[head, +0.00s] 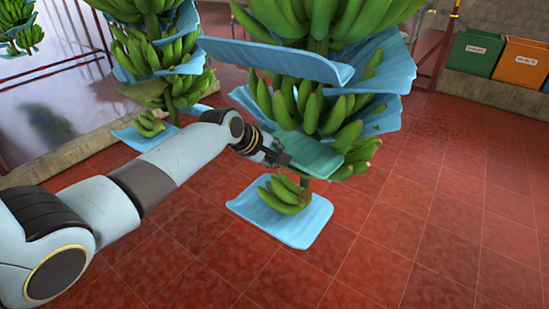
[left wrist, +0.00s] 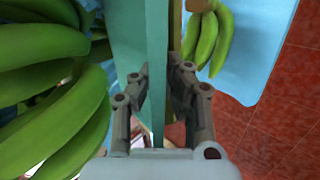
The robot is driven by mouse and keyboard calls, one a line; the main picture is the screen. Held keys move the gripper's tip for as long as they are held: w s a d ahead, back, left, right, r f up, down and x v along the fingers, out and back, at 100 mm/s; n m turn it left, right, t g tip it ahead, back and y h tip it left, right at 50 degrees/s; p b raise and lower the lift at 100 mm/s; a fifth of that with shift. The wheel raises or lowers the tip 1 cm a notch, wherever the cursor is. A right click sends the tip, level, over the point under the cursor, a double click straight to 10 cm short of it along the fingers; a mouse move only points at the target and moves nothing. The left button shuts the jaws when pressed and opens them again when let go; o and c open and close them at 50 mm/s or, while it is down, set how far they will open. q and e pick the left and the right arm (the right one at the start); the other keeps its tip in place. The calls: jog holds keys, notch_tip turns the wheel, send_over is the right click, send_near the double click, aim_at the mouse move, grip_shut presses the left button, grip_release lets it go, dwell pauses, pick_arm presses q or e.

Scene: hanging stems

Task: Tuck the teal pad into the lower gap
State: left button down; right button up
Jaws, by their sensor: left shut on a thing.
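The teal pad (head: 314,156) lies roughly flat at the near banana stem, between the middle bunch (head: 310,108) above and the lowest bunch (head: 285,193) below. Part of its far side is hidden by bananas. My left gripper (head: 281,157) is shut on the pad's left edge. In the left wrist view the pad (left wrist: 128,45) runs upright between the two fingers (left wrist: 160,88), with large bananas (left wrist: 45,100) to its left and the small lowest bunch (left wrist: 208,38) to its right. How far the pad reaches around the stem I cannot tell. My right gripper is not in view.
Blue pads sit between the upper bunches, and a wide one (head: 275,60) sticks out left above my gripper. Another blue pad (head: 300,229) lies under the lowest bunch. A second stem (head: 165,65) hangs behind left. The red tile floor (head: 430,200) at right is clear.

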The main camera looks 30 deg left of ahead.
pick_arm(q)
jog(key=shift+w+f, duration=0.15)
jog(key=shift+f, duration=0.1)
dwell(0.5)
